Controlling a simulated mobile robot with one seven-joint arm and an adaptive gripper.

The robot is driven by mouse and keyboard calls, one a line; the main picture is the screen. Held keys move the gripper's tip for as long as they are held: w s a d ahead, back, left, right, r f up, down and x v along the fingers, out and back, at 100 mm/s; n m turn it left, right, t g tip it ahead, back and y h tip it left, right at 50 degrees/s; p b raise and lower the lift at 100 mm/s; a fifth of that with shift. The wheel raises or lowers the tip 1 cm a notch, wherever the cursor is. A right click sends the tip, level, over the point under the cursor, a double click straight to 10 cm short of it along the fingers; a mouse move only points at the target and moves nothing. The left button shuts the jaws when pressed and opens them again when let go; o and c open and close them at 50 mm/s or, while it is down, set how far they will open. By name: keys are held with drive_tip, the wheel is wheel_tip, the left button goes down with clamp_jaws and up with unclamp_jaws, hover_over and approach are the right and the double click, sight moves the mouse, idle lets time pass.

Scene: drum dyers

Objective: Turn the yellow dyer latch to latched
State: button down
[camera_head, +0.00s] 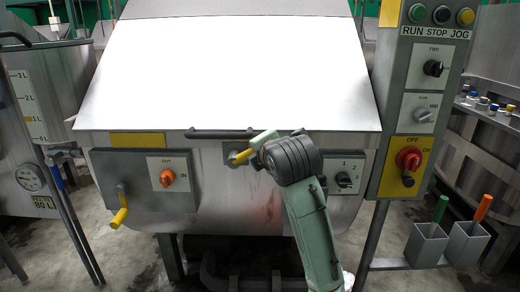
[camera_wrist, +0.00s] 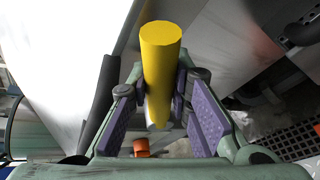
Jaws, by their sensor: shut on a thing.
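The yellow dyer latch (camera_head: 242,156) is a short yellow handle on a grey mount below the dyer's front lid edge, at the middle of the head view. It points down and left there. In the wrist view the latch (camera_wrist: 161,50) is a thick yellow cylinder between my finger pads. My gripper (camera_head: 262,146) reaches it from the right and is shut on it. In the wrist view my gripper (camera_wrist: 162,92) has its purple pads on both sides of the handle. My wrist and fingers hide part of the latch mount.
A black lid bar (camera_head: 220,133) runs just above the latch. A numbered selector (camera_head: 344,180) and the red OFF/ON switch (camera_head: 409,159) are to the right.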

drive_tip(key=shift+r, duration=0.1)
drive_tip(key=c, duration=1.4)
unclamp_jaws()
drive_tip(key=shift+c, duration=0.2)
